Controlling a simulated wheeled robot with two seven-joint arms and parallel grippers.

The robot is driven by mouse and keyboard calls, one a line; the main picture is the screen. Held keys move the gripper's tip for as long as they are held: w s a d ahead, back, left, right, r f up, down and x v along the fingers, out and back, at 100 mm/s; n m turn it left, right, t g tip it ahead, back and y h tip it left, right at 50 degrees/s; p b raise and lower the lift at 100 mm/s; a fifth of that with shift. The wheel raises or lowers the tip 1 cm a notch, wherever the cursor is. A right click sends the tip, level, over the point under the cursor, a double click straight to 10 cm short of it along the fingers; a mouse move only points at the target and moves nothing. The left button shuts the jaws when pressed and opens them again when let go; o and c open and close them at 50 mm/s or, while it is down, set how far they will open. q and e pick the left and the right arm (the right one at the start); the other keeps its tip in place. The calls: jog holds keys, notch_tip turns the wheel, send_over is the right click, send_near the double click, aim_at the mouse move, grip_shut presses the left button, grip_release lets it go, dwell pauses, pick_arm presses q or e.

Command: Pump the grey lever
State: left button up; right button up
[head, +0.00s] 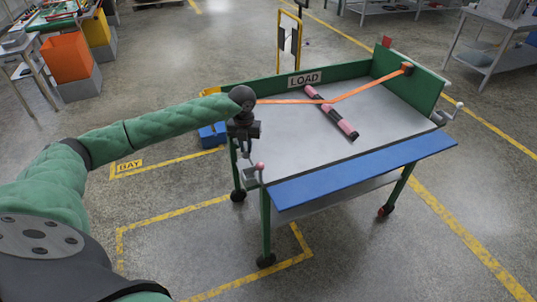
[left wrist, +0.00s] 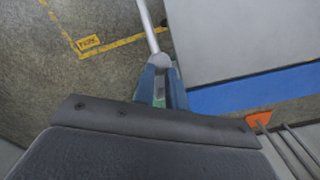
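In the left wrist view a light grey lever (left wrist: 149,28) comes down from the top and ends in a rounded grey tip. That tip is right at the fingertips of my left gripper (left wrist: 161,74). Whether the fingers press on it is not clear. In the head view my left gripper (head: 243,140) points down at the left side of the green-framed cart (head: 335,80), and hides most of the lever there. My right gripper is not in view.
A pink-knobbed crank (head: 260,168) sits at the cart's near left corner; another crank (head: 448,113) is at its right. An orange strap (head: 370,86) crosses a pink and black roller (head: 336,117) on the cart top. A blue box (head: 212,135) stands behind my arm.

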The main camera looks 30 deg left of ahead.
pick_arm(q)
jog(key=shift+r, duration=0.8)
jog(key=shift+w+a+r+p, duration=0.2)
jog(key=shift+a+r, duration=0.1)
jog(key=shift+r, duration=0.4)
jog(key=shift+w+a+r+p, duration=0.15)
jog(key=shift+w+a+r, duration=0.1)
jog(key=shift+r, duration=0.4)
jog(key=shift+w+a+r+p, duration=0.2)
jog(key=shift+a+r, duration=0.1)
jog(key=shift+r, duration=0.4)
jog(key=shift+s+d+f+b, duration=0.2)
jog(key=shift+f+b, duration=0.3)
jog(key=shift+f, duration=0.25)
jog(key=shift+s+d+f+b, duration=0.15)
jog(key=shift+d+f+b, duration=0.1)
jog(key=shift+f+b, duration=0.4)
jog(key=shift+s+d+f+b, duration=0.2)
jog(key=shift+f+b, duration=0.15)
jog(key=shift+f, duration=0.6)
jog(key=shift+s+d+f+b, duration=0.1)
jog(key=shift+d+f+b, duration=0.05)
jog(key=shift+f+b, duration=0.55)
jog(key=shift+s+d+f+b, duration=0.15)
jog(key=shift+f+b, duration=0.3)
jog(key=shift+f, duration=0.4)
